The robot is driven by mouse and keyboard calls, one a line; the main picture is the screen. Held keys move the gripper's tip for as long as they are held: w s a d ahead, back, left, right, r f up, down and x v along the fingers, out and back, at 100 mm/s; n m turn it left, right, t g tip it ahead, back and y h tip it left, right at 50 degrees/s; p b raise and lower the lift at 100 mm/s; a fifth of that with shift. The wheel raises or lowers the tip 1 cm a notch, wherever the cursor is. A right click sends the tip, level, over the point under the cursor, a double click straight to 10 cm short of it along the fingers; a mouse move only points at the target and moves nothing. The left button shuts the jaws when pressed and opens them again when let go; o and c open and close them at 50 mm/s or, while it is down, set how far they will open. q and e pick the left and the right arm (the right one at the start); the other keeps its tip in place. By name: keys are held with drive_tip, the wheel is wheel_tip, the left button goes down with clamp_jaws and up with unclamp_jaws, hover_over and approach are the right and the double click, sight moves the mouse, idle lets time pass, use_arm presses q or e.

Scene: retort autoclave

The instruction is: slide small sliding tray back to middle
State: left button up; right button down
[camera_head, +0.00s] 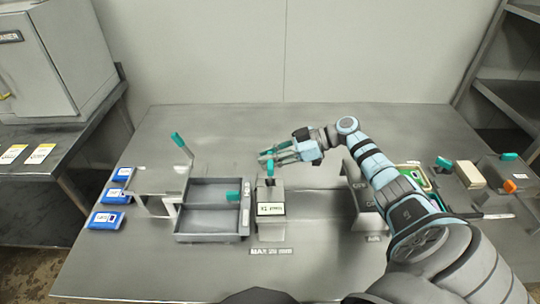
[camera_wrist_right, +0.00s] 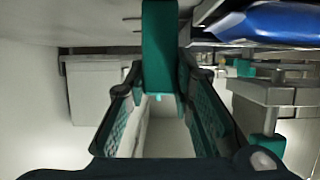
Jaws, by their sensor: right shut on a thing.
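A shallow grey tray (camera_head: 209,239) with two compartments sits left of the middle of the table. A small teal knob (camera_head: 232,196) is at its right side. Just right of it is a labelled grey block (camera_head: 271,228), with an upright teal handle (camera_head: 270,167) at its far end. I cannot tell surely which part is the small sliding tray. My right gripper (camera_head: 266,156) reaches in from the right, its fingertips at the upright handle. In the right wrist view, the teal handle (camera_wrist_right: 160,55) stands between the gripper's (camera_wrist_right: 165,80) fingers, which are shut on it. My left gripper is not in view.
My right arm crosses over the fixtures on the right, where an orange knob (camera_head: 510,186) shows. The table's far strip (camera_head: 220,125) is clear.

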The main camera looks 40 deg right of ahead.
drive_tip(key=s+d, duration=0.1)
drive_tip(key=d, duration=0.1)
drive_tip(key=s+d, duration=0.2)
drive_tip(key=s+d+b, duration=0.1)
drive_tip(key=d, duration=0.1)
drive_tip(key=shift+s+d+f, duration=0.1)
drive_tip(key=shift+s+f, duration=0.05)
drive_tip(key=shift+s, duration=0.2)
drive_tip(key=shift+s+d, duration=0.25)
drive_tip(key=c, duration=1.4)
unclamp_jaws()
drive_tip(key=shift+o, duration=0.2)
